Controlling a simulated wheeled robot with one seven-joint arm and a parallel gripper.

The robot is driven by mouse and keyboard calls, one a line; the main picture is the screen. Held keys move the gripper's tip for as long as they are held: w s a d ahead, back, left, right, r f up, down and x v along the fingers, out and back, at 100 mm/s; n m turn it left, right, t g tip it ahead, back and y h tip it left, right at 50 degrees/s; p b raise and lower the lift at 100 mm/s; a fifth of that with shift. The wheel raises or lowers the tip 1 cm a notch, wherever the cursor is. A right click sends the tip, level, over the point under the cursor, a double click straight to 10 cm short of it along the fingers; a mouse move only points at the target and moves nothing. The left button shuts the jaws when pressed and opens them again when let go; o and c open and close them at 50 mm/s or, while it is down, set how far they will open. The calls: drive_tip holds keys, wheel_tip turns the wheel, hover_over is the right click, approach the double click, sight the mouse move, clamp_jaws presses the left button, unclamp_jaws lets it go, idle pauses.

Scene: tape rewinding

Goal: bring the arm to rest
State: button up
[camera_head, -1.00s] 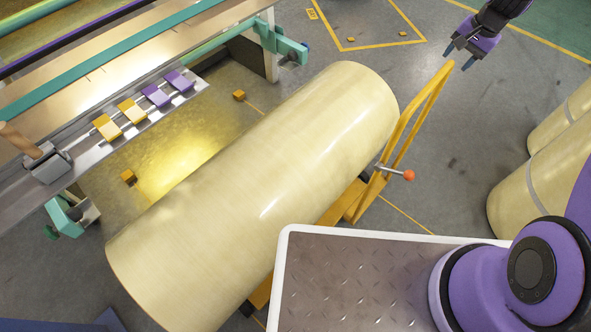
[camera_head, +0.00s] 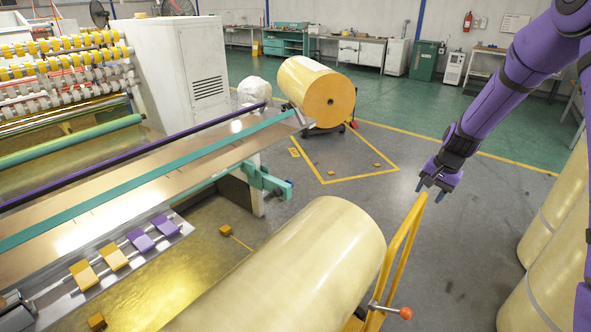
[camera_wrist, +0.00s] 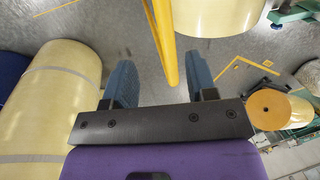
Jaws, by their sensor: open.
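My gripper (camera_head: 431,186) hangs at the end of my purple arm at the right of the head view, beside the top of a yellow trolley handle (camera_head: 403,250). In the wrist view, my gripper (camera_wrist: 160,82) shows both blue fingers spread wide. The yellow handle (camera_wrist: 163,40) shows beyond them, running down between the fingers; I cannot tell how near it is. My arm is raised and bent, with its upper part leaving the picture at top right.
A large cream roll (camera_head: 290,270) lies on the trolley at the bottom middle. More cream rolls (camera_head: 555,285) stand at the right. A long machine table (camera_head: 130,190) fills the left. An orange-ended roll (camera_head: 318,95) stands farther back.

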drive_tip(key=s+a+r+n+t, duration=0.1)
drive_tip(key=s+a+r+n, duration=0.1)
drive_tip(key=s+r, duration=0.75)
drive_tip(key=s+a+r+n+t, duration=0.15)
drive_tip(key=s+r, duration=0.45)
drive_tip(key=r, duration=0.7)
drive_tip(key=s+a+r+n+h, duration=0.1)
drive_tip(key=s+r+n, duration=0.1)
drive_tip(key=s, duration=0.9)
drive_tip(key=s+a+r+n+t, duration=0.1)
drive_tip(key=s+r, duration=0.4)
drive_tip(key=s, duration=0.6)
drive_tip(key=shift+s+n+h, duration=0.3)
drive_tip(key=shift+n+h, duration=0.05)
drive_tip(key=shift+h, duration=0.05)
drive_tip(key=shift+t, duration=0.25)
